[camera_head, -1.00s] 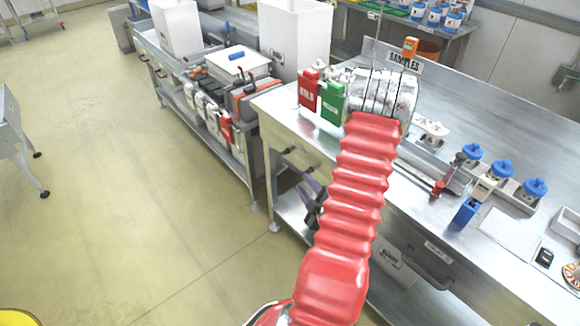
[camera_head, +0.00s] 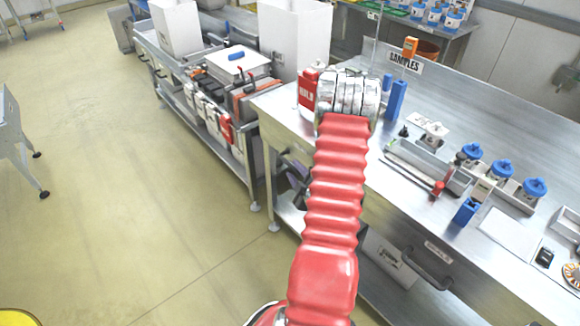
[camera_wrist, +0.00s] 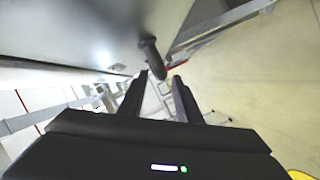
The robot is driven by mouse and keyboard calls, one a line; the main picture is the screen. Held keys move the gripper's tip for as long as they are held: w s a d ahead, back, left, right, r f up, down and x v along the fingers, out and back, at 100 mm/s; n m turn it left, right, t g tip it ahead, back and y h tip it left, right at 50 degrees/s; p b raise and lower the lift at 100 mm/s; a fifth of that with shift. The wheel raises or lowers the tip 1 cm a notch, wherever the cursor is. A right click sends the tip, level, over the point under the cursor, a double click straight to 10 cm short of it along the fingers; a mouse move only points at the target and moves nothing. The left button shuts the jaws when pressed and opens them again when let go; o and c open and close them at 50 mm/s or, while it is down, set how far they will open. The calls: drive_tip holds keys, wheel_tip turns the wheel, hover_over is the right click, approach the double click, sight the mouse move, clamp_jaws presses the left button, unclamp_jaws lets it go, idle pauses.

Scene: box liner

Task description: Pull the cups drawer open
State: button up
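In the head view, the bench has a drawer front (camera_head: 455,272) at right with a small label too blurred to read and a dark bar handle (camera_head: 428,270). Another dark handle shows on the bench's left part (camera_head: 286,151). I cannot tell which drawer is the cups drawer. My red-sleeved arm hides my gripper there. In the wrist view my gripper (camera_wrist: 160,82) has its two dark fingers apart, with nothing between them. A dark handle (camera_wrist: 151,54) sticks out from a grey metal front just beyond the fingertips, apart from them.
On the bench top stand a red container (camera_head: 307,92), a blue block (camera_head: 397,98), several blue-capped jars (camera_head: 501,170) and a long grey tray (camera_head: 425,160). A second bench (camera_head: 190,95) carries white bins at back left.

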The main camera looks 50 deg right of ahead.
sight(290, 164)
drive_tip(key=shift+x, duration=2.25)
drive_tip(key=shift+c, duration=0.7)
clamp_jaws()
drive_tip(key=shift+a, duration=0.1)
